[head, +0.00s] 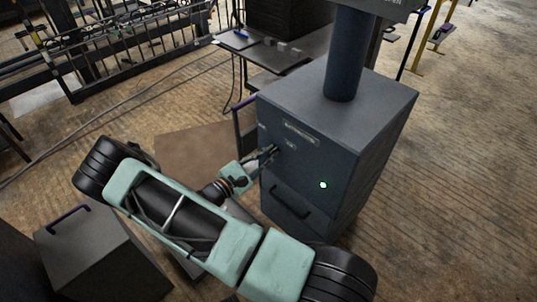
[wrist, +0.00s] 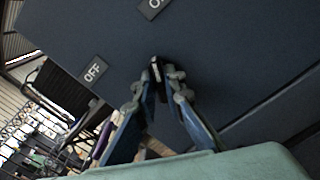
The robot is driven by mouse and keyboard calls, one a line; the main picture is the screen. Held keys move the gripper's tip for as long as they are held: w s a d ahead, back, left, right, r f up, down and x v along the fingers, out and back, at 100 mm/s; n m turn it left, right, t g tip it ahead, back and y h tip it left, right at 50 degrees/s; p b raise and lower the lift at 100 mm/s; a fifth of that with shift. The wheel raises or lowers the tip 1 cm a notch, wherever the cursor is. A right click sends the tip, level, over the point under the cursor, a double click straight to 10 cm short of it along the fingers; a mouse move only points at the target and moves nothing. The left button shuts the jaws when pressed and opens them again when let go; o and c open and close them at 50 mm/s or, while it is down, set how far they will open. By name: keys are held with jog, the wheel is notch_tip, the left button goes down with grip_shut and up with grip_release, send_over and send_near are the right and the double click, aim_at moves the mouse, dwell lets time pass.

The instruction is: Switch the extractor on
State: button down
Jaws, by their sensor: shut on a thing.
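The extractor (head: 300,165) is a dark blue-grey cabinet with a round duct rising from its top. A small lamp (head: 323,185) on its front glows green. In the wrist view the front panel (wrist: 230,50) carries an OFF label (wrist: 92,70) and, at the top edge, a partly cut-off label (wrist: 152,5) starting with O. My gripper (head: 273,151) is at the upper left of the front. In the wrist view my gripper (wrist: 157,72) is shut on a small dark switch lever (wrist: 154,65), mostly hidden between the fingertips. Which label it points to is unclear.
A drawer-like handle (head: 291,203) is low on the cabinet front. A grey box (head: 95,255) with a purple handle stands at lower left. A table (head: 265,52) stands behind the cabinet. The floor to the right is clear.

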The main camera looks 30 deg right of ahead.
jog(key=shift+m, duration=1.1)
jog(key=c, duration=2)
grip_release()
jog(key=shift+a, duration=0.1)
jog(key=v, duration=1.2)
